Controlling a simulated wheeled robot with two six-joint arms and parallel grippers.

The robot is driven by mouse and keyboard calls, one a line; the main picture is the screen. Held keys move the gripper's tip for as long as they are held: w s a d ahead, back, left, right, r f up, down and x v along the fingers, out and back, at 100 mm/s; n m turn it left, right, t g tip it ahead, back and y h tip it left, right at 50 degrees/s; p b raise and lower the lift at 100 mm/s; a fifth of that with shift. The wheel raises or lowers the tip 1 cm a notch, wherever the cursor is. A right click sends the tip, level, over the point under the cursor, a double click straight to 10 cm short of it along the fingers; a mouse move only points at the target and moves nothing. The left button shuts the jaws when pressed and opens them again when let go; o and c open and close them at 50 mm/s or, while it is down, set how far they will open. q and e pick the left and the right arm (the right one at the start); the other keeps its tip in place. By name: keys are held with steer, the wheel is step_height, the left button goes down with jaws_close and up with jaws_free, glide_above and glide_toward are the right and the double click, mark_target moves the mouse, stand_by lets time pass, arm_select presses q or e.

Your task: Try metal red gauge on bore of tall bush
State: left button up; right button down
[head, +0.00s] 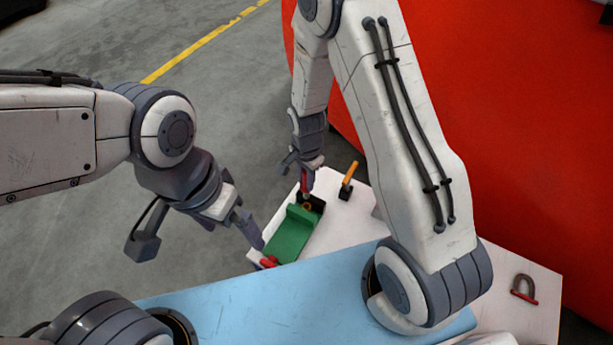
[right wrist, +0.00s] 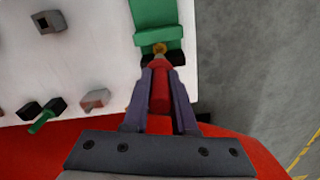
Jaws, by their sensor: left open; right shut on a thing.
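My right gripper (head: 306,172) is shut on the red gauge (head: 305,186), which points down at the far end of the green fixture (head: 291,232). In the right wrist view the red gauge (right wrist: 160,88) lies between my right fingers (right wrist: 160,70). Its tip is at a small brass-coloured ring (right wrist: 159,47), seemingly the bush, beside the green fixture (right wrist: 154,14). I cannot tell whether the tip is in the bore. The ring also shows in the head view (head: 307,206). My left gripper (head: 200,243) is open and empty, left of the green fixture.
An orange-handled tool (head: 349,172) stands in a black block to the right. A red piece (head: 268,262) lies by my left finger. A horseshoe magnet (head: 524,289) lies far right. A grey block with a square hole (right wrist: 48,22) and a green-handled piece (right wrist: 42,122) are on the white table.

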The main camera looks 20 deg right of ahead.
mark_target(307, 193)
stand_by(0.3)
steer(key=shift+f+b, duration=2.05)
steer(key=shift+f, duration=0.8)
steer(key=shift+s+f+b, duration=0.1)
steer(key=shift+f+b, duration=0.2)
steer(key=shift+f, duration=0.05)
steer(key=shift+r+p, duration=2.5)
steer(key=shift+r, duration=0.55)
steer(key=shift+f, duration=0.1)
